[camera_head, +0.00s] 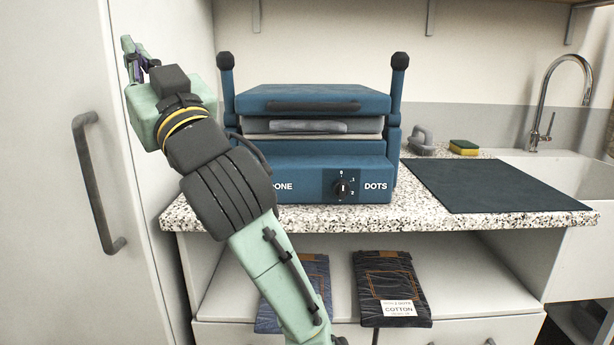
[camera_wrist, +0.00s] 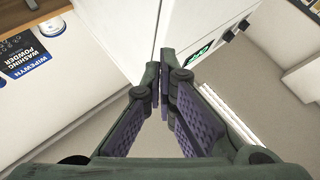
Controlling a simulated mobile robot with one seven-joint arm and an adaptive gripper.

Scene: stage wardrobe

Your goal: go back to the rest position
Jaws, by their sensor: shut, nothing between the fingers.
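My gripper (camera_head: 137,62) is raised at the upper left of the head view, in front of the tall white cabinet and left of the blue press. In the wrist view my gripper (camera_wrist: 164,92) has its purple-padded fingers together at the tips, with nothing between them. It touches nothing that I can see. My arm rises from the bottom of the head view and hides part of the press's front and part of the shelf below.
A blue press (camera_head: 315,170) stands on the speckled counter (camera_head: 430,226). A dark mat (camera_head: 490,186) lies to its right, near the sink (camera_head: 570,175). Folded dark jeans (camera_head: 385,275) lie on the shelf below. The white cabinet (camera_head: 60,220) has a protruding handle (camera_head: 95,185).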

